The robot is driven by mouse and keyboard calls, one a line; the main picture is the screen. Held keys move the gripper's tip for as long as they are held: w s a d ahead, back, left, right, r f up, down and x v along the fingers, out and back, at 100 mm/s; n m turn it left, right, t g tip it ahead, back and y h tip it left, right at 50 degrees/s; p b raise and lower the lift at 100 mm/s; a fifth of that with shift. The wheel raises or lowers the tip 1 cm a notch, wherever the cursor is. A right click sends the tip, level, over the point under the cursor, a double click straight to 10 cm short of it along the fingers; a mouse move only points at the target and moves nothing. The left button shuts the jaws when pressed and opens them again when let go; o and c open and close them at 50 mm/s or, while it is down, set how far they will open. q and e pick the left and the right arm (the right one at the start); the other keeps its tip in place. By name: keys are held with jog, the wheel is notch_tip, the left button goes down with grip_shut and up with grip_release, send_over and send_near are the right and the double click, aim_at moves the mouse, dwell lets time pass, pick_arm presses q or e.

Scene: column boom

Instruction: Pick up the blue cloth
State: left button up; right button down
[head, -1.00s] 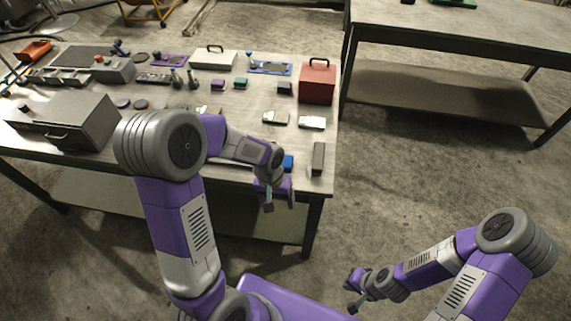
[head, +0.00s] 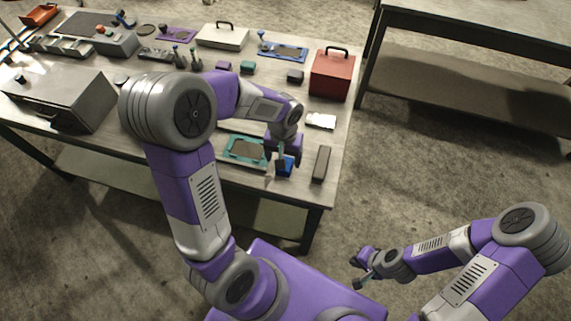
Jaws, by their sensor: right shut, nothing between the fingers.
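A small blue thing, likely the blue cloth (head: 287,171), lies near the table's front edge, left of a dark grey bar. My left gripper (head: 283,160) is right over it and hides part of it. I cannot tell whether they touch or how far apart its fingers are. My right gripper (head: 359,272) is shut and empty, out over the floor at the lower right, well away from the table.
A teal-framed panel (head: 243,150) lies just left of the blue thing, and the dark grey bar (head: 321,164) just right. A red box (head: 331,75), a white case (head: 222,37) and a grey metal box (head: 62,101) stand on the table (head: 225,178).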

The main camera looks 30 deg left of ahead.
pick_arm(q)
notch_tip(320, 180, down, 4)
jog(key=shift+w+d+b, duration=0.1)
jog(key=shift+w+b, duration=0.05)
jog(key=shift+b, duration=0.25)
jog(key=c, duration=1.2)
jog(key=shift+o, duration=0.2)
notch_tip(320, 180, up, 10)
jog(key=p, duration=0.2)
jog(key=shift+p, duration=0.35)
jog(key=shift+r, duration=0.1)
